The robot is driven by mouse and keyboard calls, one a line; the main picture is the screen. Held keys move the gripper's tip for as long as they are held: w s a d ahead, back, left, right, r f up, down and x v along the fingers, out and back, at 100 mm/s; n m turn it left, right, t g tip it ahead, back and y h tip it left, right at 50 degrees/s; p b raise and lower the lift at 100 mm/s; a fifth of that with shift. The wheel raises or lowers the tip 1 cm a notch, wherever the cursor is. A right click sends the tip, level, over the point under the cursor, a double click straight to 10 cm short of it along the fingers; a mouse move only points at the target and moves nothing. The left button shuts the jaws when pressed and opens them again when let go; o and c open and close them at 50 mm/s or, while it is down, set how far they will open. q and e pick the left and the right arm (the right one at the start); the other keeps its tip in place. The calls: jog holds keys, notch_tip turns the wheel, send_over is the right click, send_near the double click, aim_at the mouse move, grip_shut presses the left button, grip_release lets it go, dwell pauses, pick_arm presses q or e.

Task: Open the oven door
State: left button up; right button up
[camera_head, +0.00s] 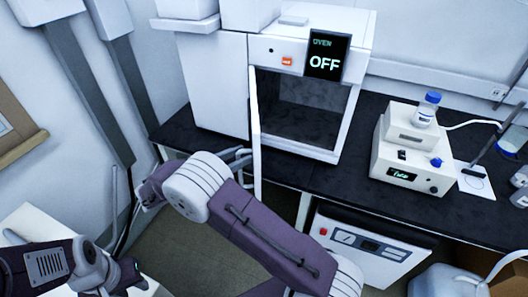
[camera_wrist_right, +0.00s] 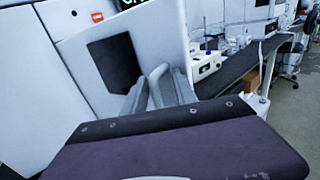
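The white oven (camera_head: 360,60) stands on the black bench, its display (camera_head: 327,56) reading OFF. Its door (camera_head: 256,150) is swung wide open toward the left and appears nearly edge-on in the head view; the dark cavity is visible. In the right wrist view the door (camera_wrist_right: 172,38) shows its white face and dark window (camera_wrist_right: 112,62). My right gripper (camera_head: 240,156) is at the door's left side, partly hidden behind my wrist; its grey fingers (camera_wrist_right: 152,90) are close to the door, contact unclear. My left gripper (camera_head: 132,274) is low at the left, away from the oven.
A white instrument with a blue-capped bottle (camera_head: 426,108) stands on the bench (camera_head: 335,180) right of the oven. A white unit (camera_head: 365,245) sits below the bench. A tall white cabinet (camera_head: 212,85) adjoins the oven's left. Some floor is clear in front.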

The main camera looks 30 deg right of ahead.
pick_arm(q)
jog(key=shift+r, duration=0.1)
jog(key=shift+s, duration=0.1)
pick_arm(e)
jog(key=s+d+r, duration=0.4)
jog(key=s+d, duration=0.1)
jog(key=s, duration=0.1)
jog(key=shift+d+r, duration=0.15)
jog(key=shift+r, duration=0.2)
